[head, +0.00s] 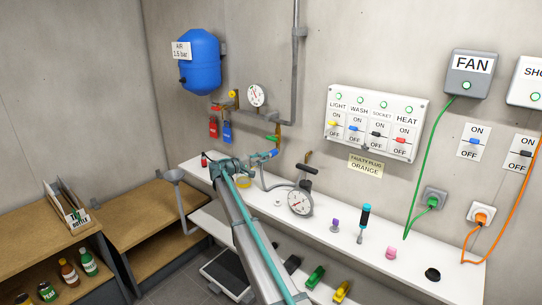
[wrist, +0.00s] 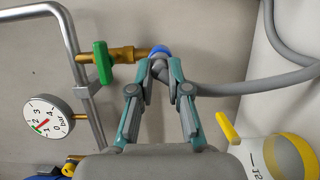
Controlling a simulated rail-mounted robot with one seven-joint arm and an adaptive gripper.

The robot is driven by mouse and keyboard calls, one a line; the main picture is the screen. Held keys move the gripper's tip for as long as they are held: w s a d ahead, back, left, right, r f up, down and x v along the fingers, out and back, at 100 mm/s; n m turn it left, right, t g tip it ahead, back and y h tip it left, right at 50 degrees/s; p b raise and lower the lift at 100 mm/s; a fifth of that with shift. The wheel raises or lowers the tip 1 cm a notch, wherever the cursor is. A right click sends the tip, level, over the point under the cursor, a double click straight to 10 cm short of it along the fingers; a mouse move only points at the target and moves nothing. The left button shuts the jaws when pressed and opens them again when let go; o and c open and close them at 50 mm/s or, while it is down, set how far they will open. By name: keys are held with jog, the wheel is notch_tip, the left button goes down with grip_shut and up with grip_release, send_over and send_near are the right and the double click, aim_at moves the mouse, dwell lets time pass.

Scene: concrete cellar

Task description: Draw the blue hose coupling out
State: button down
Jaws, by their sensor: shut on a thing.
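The blue hose coupling (wrist: 160,50) is at the end of a brass outlet (wrist: 124,54) with a green valve handle (wrist: 101,62) in the wrist view. My gripper (wrist: 157,70) is shut on the coupling, its fingertips just below the blue collar and partly hiding the body. A grey hose (wrist: 235,88) runs right from it. In the head view the blue coupling (head: 273,153) shows at the tip of my gripper (head: 262,156), just below the green handle (head: 271,139). I cannot tell whether the coupling is still seated on the brass.
A pressure gauge (wrist: 46,117) and grey pipe stand left in the wrist view; a yellow-banded container (wrist: 285,155) is lower right. In the head view a white shelf (head: 330,248) carries a dial (head: 300,201), a screwdriver (head: 364,220) and small knobs. A switch panel (head: 375,122) is on the wall.

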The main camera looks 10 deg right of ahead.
jog(key=shift+s+a+b, duration=0.3)
jog(key=shift+s+a, duration=0.5)
jog(key=shift+a, duration=0.15)
jog(key=shift+s+a, duration=0.1)
jog(key=shift+a, duration=0.05)
jog(key=shift+s+a+b, duration=0.75)
jog(key=shift+s+a, duration=0.45)
jog(key=shift+a, duration=0.2)
